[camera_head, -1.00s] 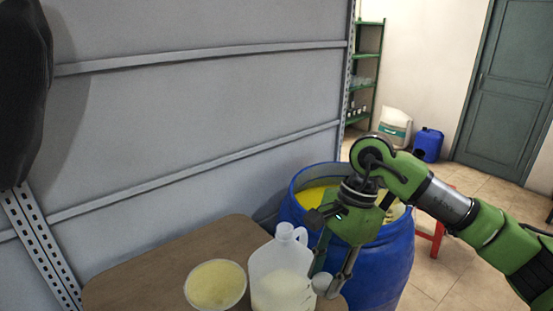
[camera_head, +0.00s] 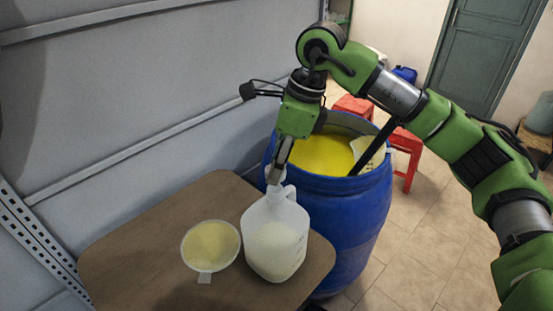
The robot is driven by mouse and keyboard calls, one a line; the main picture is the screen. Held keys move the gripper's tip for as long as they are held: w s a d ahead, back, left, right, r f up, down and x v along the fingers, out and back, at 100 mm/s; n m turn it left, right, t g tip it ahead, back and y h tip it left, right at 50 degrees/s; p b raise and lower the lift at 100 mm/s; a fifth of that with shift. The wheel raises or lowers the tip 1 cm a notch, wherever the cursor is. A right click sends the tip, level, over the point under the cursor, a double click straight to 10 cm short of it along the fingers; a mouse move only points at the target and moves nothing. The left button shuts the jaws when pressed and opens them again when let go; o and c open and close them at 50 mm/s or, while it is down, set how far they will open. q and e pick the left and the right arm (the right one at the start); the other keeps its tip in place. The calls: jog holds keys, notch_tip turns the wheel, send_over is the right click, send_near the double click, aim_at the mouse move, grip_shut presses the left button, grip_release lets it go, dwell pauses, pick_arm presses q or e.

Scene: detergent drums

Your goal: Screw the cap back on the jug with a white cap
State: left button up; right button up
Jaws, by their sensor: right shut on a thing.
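The jug (camera_head: 275,240) is translucent white, partly filled with pale liquid, and stands upright on the brown table with its handle toward the right. My right gripper (camera_head: 279,170) points down over the jug's mouth. It is shut on the small white cap (camera_head: 274,177), which is mostly hidden by the fingers. The cap is at the top of the neck; I cannot tell whether it is seated or held just above. My left gripper is not in view.
A blue drum (camera_head: 350,220) with yellow contents stands close behind and right. Red stools (camera_head: 404,143) are farther back. A grey wall panel (camera_head: 120,110) borders the left.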

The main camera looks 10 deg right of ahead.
notch_tip(320, 180, down, 2)
jog(key=shift+b, duration=0.5)
jog(key=shift+f+b, duration=0.3)
jog(key=shift+b, duration=0.05)
jog(key=shift+f+b, duration=0.3)
jog(key=shift+b, duration=0.05)
jog(key=shift+r, duration=0.2)
dwell(0.3)
jog(key=shift+f+b, duration=1.2)
jog(key=shift+b, duration=0.15)
dwell(1.8)
jog(key=shift+f, duration=0.1)
jog(key=m+t+b, duration=0.1)
jog(key=m+b, duration=0.1)
jog(key=m, duration=0.2)
jog(key=shift+s+a+f+m+h+b, duration=0.1)
jog(key=shift+m+h+b, duration=0.2)
jog(key=shift+m, duration=0.6)
